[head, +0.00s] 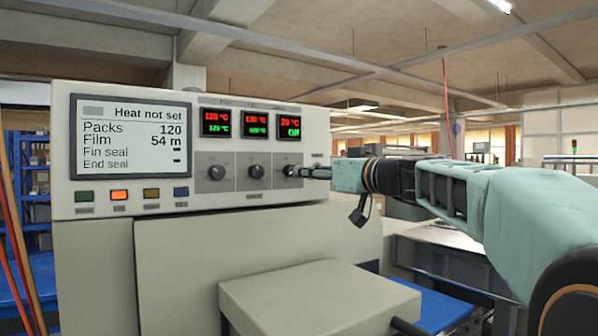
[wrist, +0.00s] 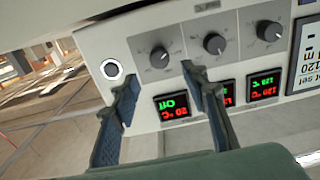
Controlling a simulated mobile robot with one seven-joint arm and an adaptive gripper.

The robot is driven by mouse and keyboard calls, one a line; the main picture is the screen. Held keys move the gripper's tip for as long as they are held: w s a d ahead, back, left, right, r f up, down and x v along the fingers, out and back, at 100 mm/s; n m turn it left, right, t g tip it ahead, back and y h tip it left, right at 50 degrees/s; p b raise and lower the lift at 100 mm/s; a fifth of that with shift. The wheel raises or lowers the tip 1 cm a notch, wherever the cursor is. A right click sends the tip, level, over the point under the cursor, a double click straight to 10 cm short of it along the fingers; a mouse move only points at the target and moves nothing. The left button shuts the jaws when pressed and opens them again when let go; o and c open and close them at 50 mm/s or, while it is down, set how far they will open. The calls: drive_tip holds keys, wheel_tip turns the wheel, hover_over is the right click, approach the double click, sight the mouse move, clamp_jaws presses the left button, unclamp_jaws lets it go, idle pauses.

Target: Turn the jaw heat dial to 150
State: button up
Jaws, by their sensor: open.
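The right dial (head: 290,170) is under the display (head: 289,125) reading 20 °C and Off. In the wrist view, which is turned over, this dial (wrist: 159,57) is the leftmost. My gripper (head: 302,172) is at this dial from the right. In the wrist view my gripper (wrist: 160,73) is open, its fingers on either side of the dial. I cannot tell whether they touch it.
The middle dial (head: 256,171) and left dial (head: 216,172) sit beside it, under displays showing 130 °C and 120 °C. The screen (head: 131,137) says "Heat not set". A beige cover (head: 320,300) juts out below.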

sight(291, 171)
drive_tip(key=p+x, duration=0.2)
drive_tip(key=x, duration=0.5)
drive_tip(key=shift+w+a, duration=0.2)
drive_tip(key=shift+w, duration=0.1)
clamp_jaws()
